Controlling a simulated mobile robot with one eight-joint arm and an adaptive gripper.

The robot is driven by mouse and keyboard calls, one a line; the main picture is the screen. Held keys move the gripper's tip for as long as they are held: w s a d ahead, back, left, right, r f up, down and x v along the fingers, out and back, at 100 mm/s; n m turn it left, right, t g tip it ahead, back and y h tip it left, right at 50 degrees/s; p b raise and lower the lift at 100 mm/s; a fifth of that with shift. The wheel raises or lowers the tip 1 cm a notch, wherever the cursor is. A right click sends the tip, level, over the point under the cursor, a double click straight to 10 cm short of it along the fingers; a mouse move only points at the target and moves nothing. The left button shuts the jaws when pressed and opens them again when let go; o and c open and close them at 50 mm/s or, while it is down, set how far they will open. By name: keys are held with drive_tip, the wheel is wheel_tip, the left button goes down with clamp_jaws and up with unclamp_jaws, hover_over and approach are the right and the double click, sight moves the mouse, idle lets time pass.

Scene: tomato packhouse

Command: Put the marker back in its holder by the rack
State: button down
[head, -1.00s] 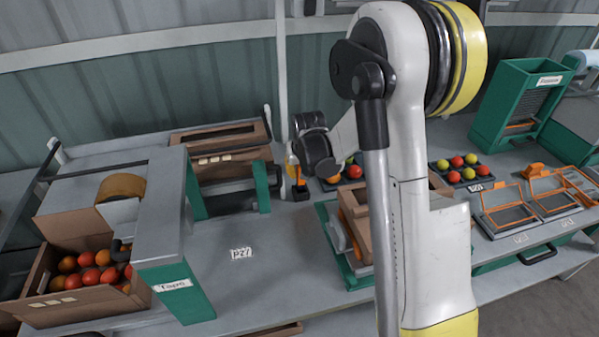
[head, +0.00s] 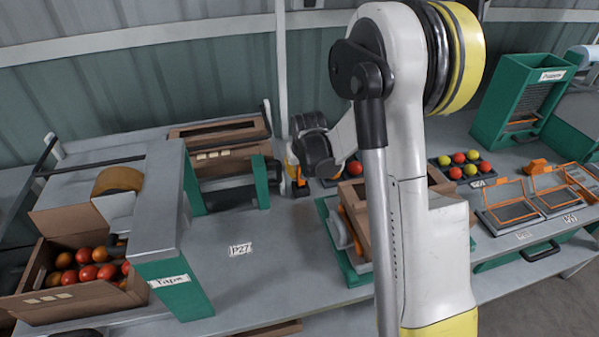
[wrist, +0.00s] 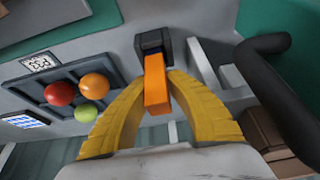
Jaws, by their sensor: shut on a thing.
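The orange marker (wrist: 157,84) is between the yellow fingers of my gripper (wrist: 157,98), which is shut on it. Beyond its far end is a black block-like piece (wrist: 154,42), which looks like the holder. The marker's end overlaps this piece in the wrist view; I cannot tell whether it is inside or only in front. In the head view my gripper (head: 295,175) is low at the back of the bench, right of the green-ended rack (head: 262,182), and the small dark piece (head: 301,191) shows below it. My arm hides part of this area.
A tray with tomatoes (wrist: 42,92) lies left of the fingers in the wrist view; a dark bar (wrist: 275,75) runs close on the right. In the head view a wooden crate (head: 356,222) stands in front of my gripper. The bench around the P27 label (head: 240,249) is clear.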

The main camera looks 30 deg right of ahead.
drive_tip(key=shift+f, duration=0.25)
drive_tip(key=c, duration=1.6)
unclamp_jaws()
drive_tip(key=c, duration=0.3)
drive_tip(key=shift+r, duration=0.15)
wheel_tip(320, 180, up, 7)
drive_tip(key=p, duration=0.4)
